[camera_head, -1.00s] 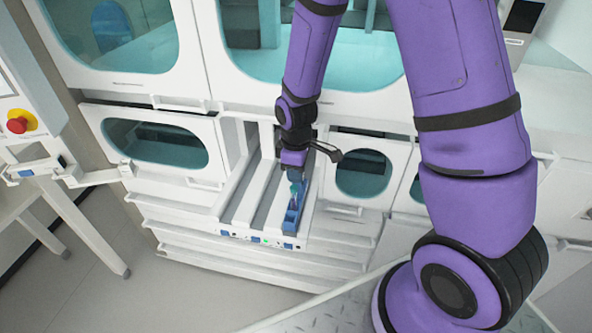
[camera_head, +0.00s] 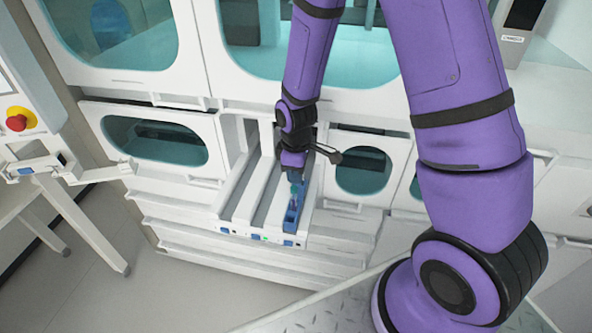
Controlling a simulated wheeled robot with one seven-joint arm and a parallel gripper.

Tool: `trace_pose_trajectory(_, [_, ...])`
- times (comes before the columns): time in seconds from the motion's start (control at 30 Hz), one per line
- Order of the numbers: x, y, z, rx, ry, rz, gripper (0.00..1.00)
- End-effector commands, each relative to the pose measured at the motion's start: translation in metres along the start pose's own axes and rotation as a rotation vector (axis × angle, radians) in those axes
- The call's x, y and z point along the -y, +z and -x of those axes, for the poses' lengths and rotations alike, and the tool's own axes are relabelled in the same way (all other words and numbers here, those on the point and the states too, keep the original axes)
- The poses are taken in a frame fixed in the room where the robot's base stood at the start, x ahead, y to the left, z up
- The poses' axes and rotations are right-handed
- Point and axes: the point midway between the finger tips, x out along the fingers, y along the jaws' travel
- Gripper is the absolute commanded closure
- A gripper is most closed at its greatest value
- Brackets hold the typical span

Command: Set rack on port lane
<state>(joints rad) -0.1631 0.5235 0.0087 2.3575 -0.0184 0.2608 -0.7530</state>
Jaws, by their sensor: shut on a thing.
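The rack is a narrow blue holder (camera_head: 291,217) with a teal-green piece showing in it. It is at the right-hand lane of the white tube track (camera_head: 246,205). My gripper (camera_head: 295,177) is at the far end of the rack, pointing down, and is shut on it. The fingertips are small and partly hidden, and I cannot tell whether the rack touches the lane floor. The track has parallel grey lanes, and the lanes to the left of the rack look empty. Small blue marks and a green light (camera_head: 265,238) show on its front edge.
White machine panels with teal windows (camera_head: 160,141) stand behind and beside the track. A white side table (camera_head: 60,205) and a panel with a red button (camera_head: 16,122) are at the left. Grey floor is clear at the lower left.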

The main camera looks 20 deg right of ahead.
Motion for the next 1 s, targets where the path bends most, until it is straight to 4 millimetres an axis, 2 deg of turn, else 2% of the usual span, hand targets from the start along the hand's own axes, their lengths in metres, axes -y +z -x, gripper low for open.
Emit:
trace_pose_trajectory(0.23, [0.0, -0.0001, -0.0007, 0.0, 0.0, 0.001, 1.0])
trace_pose_trajectory(0.27, [0.0, -0.0001, -0.0007, 0.0, 0.0, 0.001, 0.7])
trace_pose_trajectory(0.37, [0.0, -0.0001, -0.0007, 0.0, 0.0, 0.001, 0.47])
trace_pose_trajectory(1.0, [-0.0001, -0.0003, 0.0016, -0.001, 0.001, 0.001, 0.47])
